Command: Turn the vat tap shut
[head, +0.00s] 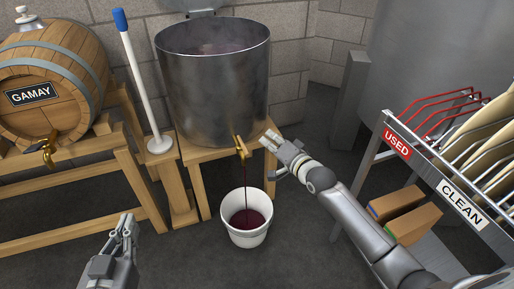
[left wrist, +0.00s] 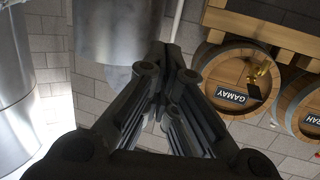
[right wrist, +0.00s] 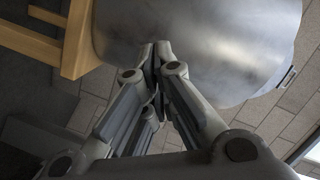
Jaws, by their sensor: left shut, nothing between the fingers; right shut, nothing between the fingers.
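The steel vat (head: 213,85) stands on a wooden stand in the head view. Its brass tap (head: 241,148) sits low on the front, and a thin stream of red wine runs from it into a white bucket (head: 247,234) on the floor, with red wine inside. My right gripper (head: 268,140) is shut and empty, just right of the tap and apart from it. In the right wrist view its fingers (right wrist: 155,50) point at the vat wall (right wrist: 200,40); the tap is not visible there. My left gripper (head: 127,222) is shut and empty, low at the left, away from the vat.
A GAMAY barrel (head: 52,80) with its own brass tap (head: 42,150) lies on a wooden rack at left. A blue-topped white pole (head: 142,85) stands beside the vat. A rack labelled USED and CLEAN (head: 432,165) stands at right, with boxes (head: 405,212) below.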

